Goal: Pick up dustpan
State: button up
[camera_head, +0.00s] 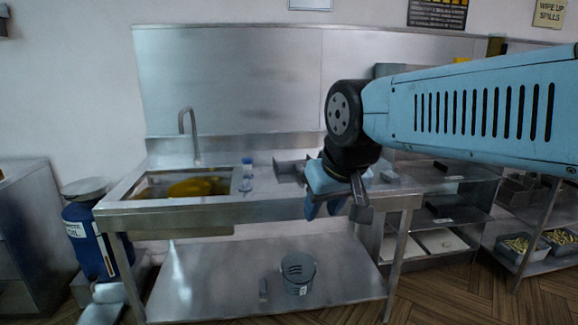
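A grey, shallow, open-fronted piece that looks like the dustpan (289,172) lies on the steel counter (261,204), right of the sink. Its right part is hidden behind my gripper. My gripper (336,206) hangs from the blue arm over the front edge of the counter, in front of and to the right of the dustpan in the picture. Its light blue and dark grey end parts point down. Whether they touch the dustpan cannot be told, nor whether the fingers are apart.
A sink (140,190) with a yellow thing inside and a tap (190,135) is at left. A blue-capped bottle (247,176) stands between sink and dustpan. A bucket (298,272) is on the lower shelf (210,285). Shelving with fries trays (517,245) stands right.

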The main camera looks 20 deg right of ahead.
aim_at(298, 165)
jog(key=i, duration=0.85)
jog(key=u, duration=0.05)
